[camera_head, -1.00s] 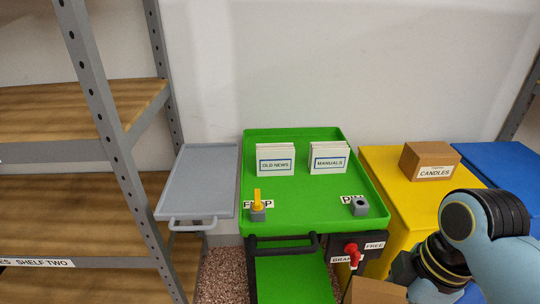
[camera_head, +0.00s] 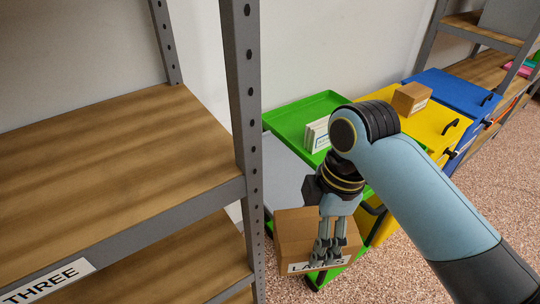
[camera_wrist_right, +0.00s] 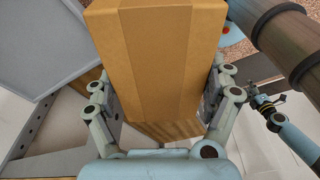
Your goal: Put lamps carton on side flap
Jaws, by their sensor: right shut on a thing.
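The brown lamps carton (camera_head: 292,234) is in my right gripper (camera_head: 328,250), at the lower middle of the head view. Its front label is partly covered by the fingers. In the right wrist view the carton (camera_wrist_right: 158,45) fills the space between the two fingers of the gripper (camera_wrist_right: 160,98), which touch its sides. The grey side flap (camera_head: 284,178) shows behind the carton and my arm, partly hidden by them and by the shelf post. In the right wrist view the flap (camera_wrist_right: 45,40) lies at upper left, apart from the carton.
A grey shelf post (camera_head: 246,130) stands close left of the carton, with wooden shelves (camera_head: 110,165) beyond. The green chest top (camera_head: 290,118) holds white files (camera_head: 317,134). Yellow (camera_head: 440,122) and blue (camera_head: 460,92) chests stand farther right; a carton (camera_head: 411,98) sits on the yellow one.

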